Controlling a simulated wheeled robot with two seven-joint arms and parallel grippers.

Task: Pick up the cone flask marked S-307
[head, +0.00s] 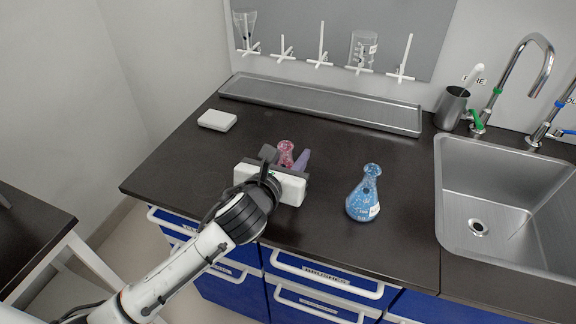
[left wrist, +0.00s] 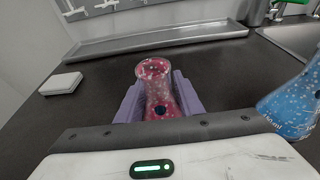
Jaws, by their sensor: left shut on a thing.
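A conical flask with pink-red contents (head: 286,149) stands behind my left gripper in the head view, which hides most of it. In the left wrist view the pink-red flask (left wrist: 155,85) sits between the two purple fingers of my left gripper (left wrist: 158,100). My left gripper (head: 290,160) is shut on this flask. A conical flask with blue contents (head: 364,195) stands upright on the counter to the right, apart from the gripper. It also shows at the right edge of the left wrist view (left wrist: 295,100). I cannot read S-307 on either flask. My right gripper is not in view.
A white box-like object (head: 217,120) lies on the dark counter at left. A long metal tray (head: 320,104) runs along the back, below a drying rack (head: 322,45) with glassware. A sink (head: 505,205) with taps and a metal cup (head: 451,108) are at right.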

